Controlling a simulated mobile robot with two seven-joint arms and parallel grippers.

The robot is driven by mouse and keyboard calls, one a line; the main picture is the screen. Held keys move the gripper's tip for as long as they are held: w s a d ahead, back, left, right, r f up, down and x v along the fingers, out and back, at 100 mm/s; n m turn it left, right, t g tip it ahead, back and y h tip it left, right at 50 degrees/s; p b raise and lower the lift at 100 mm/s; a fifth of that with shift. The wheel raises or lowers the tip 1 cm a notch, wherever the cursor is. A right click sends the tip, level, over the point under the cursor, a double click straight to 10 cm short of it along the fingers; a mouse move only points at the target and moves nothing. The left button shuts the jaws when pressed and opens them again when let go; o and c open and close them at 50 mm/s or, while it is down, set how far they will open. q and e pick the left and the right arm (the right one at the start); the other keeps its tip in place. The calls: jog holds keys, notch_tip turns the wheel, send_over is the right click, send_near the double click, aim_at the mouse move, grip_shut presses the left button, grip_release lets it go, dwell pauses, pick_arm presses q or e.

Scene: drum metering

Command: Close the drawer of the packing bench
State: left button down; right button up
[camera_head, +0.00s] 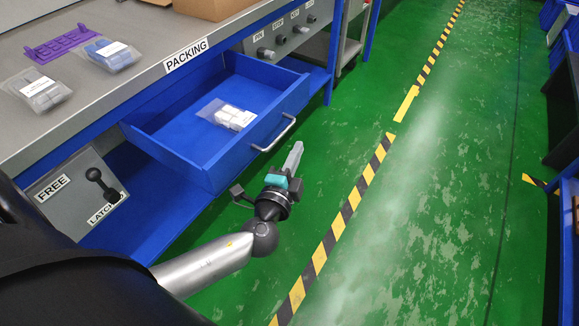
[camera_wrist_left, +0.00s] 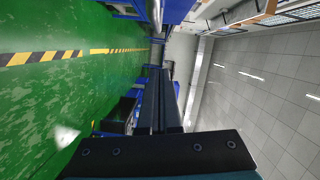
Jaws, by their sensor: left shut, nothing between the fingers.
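The blue drawer (camera_head: 205,162) of the packing bench (camera_head: 117,98) is pulled well out in the head view. A silver bar handle (camera_head: 274,134) is on its front. A clear bag with white pieces (camera_head: 226,115) lies inside the drawer. My left gripper (camera_head: 294,157) is shut and empty, in front of the drawer and just below the handle in the picture. I cannot tell whether it touches the drawer front. In the left wrist view my shut fingers (camera_wrist_left: 158,100) point away from the camera, and the drawer is not clearly seen. My right gripper is not in view.
A lever (camera_head: 102,186) on a panel marked FREE and LATCH is under the bench at left. Bagged parts (camera_head: 45,90) and a purple rack (camera_head: 62,44) lie on the benchtop. Knobs (camera_head: 281,39) are beyond the drawer. Green floor (camera_head: 430,200) is clear at right.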

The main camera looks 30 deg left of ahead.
pick_arm(q)
jog(key=shift+w+a+f+b, duration=0.15)
jog(key=shift+w+a, duration=0.1)
jog(key=shift+a, duration=0.45)
jog(key=shift+w+a+f+b, duration=0.2)
jog(key=shift+w+a, duration=0.1)
jog(key=shift+a, duration=0.4)
jog(key=shift+w+a+f+b, duration=0.15)
jog(key=shift+w+a, duration=0.1)
jog(key=shift+a, duration=0.45)
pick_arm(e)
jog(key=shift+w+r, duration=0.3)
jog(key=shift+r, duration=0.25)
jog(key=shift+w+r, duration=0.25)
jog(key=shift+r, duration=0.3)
pick_arm(q)
jog(key=shift+w, duration=0.1)
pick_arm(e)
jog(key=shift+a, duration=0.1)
